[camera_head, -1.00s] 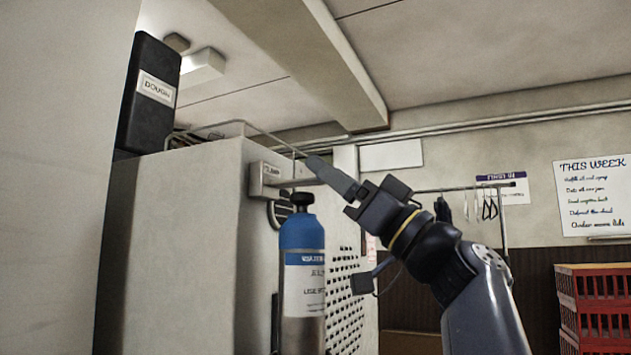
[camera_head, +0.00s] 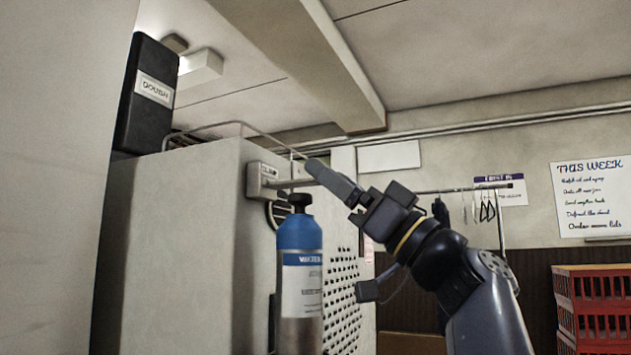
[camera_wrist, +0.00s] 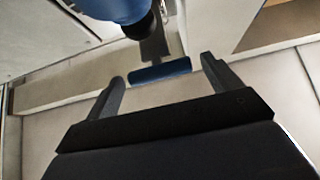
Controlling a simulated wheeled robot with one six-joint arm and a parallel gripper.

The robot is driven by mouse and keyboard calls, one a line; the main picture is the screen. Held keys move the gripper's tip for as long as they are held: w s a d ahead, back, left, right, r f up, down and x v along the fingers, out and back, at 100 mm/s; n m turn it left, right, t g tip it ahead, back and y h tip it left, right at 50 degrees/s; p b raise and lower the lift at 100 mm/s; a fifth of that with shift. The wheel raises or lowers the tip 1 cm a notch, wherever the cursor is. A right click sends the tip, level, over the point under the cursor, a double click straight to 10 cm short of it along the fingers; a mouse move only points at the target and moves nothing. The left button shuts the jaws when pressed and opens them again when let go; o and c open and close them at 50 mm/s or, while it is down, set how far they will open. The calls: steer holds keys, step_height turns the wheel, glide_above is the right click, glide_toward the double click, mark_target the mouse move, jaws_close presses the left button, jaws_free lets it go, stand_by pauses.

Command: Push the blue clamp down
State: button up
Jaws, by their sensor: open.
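The clamp is a grey wall box (camera_head: 266,176) with a label and a grey lever (camera_head: 290,183) reaching right, on the side of the pale cabinet. In the wrist view the lever ends in a blue bar (camera_wrist: 160,71), the blue clamp handle. My gripper (camera_head: 312,165) is beside the lever's outer end in the head view, where the blue bar is hidden. In the wrist view my gripper (camera_wrist: 163,68) is open and empty, with the blue bar between and near its fingertips. I cannot tell whether they touch.
A blue-topped cylinder (camera_head: 300,255) with a black valve stands just below the clamp, and its blue body (camera_wrist: 110,8) shows in the wrist view. A black box (camera_head: 147,97) sits on the cabinet (camera_head: 190,230). Red crates (camera_head: 595,300) stand at the far right.

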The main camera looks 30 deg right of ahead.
steer(key=v, duration=0.9)
steer(key=shift+s+f, duration=0.2)
steer(key=shift+f, duration=0.05)
steer(key=shift+d, duration=0.1)
steer(key=x, duration=1.1)
steer(key=shift+d, duration=0.1)
steer(key=shift+s, duration=0.15)
